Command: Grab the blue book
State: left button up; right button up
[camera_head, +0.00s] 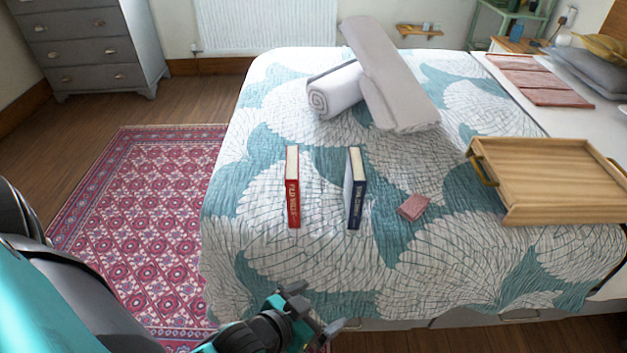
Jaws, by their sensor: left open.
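The blue book (356,188) stands upright on the bed, its dark blue spine facing me. A red book (292,187) stands upright to its left, with a gap between the two. My left gripper (318,312) is at the bottom of the head view, by the near edge of the bed. It is open and empty, nearer to me than both books and touching neither. My right gripper does not show.
A small pink item (413,207) lies right of the blue book. A wooden tray (550,180) sits further right on the bed. Rolled towels (385,80) lie behind the books. The patterned quilt (400,265) in front of the books is clear.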

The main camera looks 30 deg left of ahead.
aim_at(355, 182)
jog(key=u, duration=0.9)
